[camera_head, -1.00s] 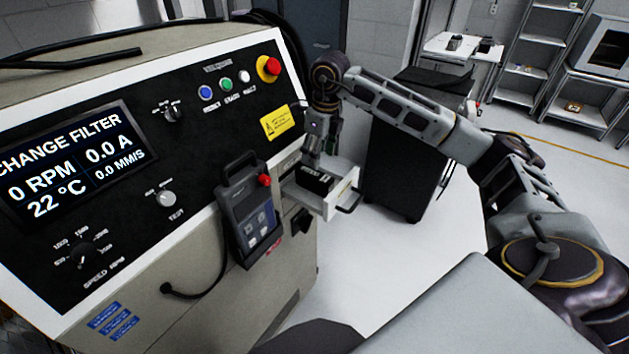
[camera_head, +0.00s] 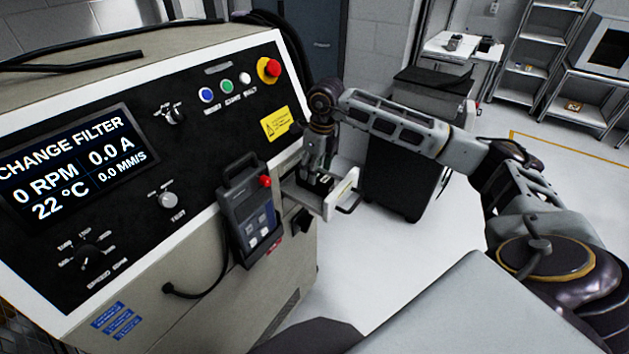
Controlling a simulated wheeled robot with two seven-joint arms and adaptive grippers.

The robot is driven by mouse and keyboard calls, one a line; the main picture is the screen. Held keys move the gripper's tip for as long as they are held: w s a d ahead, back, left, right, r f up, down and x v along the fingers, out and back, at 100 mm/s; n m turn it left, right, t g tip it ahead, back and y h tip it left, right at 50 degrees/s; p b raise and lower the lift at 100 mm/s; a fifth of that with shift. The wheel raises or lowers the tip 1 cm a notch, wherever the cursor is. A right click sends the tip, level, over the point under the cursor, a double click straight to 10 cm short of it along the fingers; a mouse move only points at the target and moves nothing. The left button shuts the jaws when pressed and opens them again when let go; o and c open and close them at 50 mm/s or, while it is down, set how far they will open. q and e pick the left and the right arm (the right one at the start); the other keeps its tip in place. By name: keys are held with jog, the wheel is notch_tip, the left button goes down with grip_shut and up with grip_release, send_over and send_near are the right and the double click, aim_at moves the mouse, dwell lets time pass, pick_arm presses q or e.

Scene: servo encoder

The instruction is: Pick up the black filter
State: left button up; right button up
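The black filter (camera_head: 325,184) lies in the open light-coloured drawer (camera_head: 340,200) on the right side of the machine. Only a small dark part of it shows below my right gripper. My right gripper (camera_head: 318,178) points down into the drawer, with its fingers at the filter. The fingers are small and dark here, so I cannot tell whether they are open or closed on it. My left gripper is out of view.
The machine's control panel (camera_head: 190,160) fills the left, with a screen reading CHANGE FILTER. A handheld pendant (camera_head: 254,215) hangs close left of the drawer. A dark cart (camera_head: 400,175) stands behind the drawer. The floor to the right is clear.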

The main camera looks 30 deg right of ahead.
jog(key=shift+w+a+f, duration=0.1)
jog(key=shift+a+f, duration=0.05)
jog(key=shift+f, duration=1.5)
jog(key=c, duration=1.1)
jog(key=shift+r, duration=0.15)
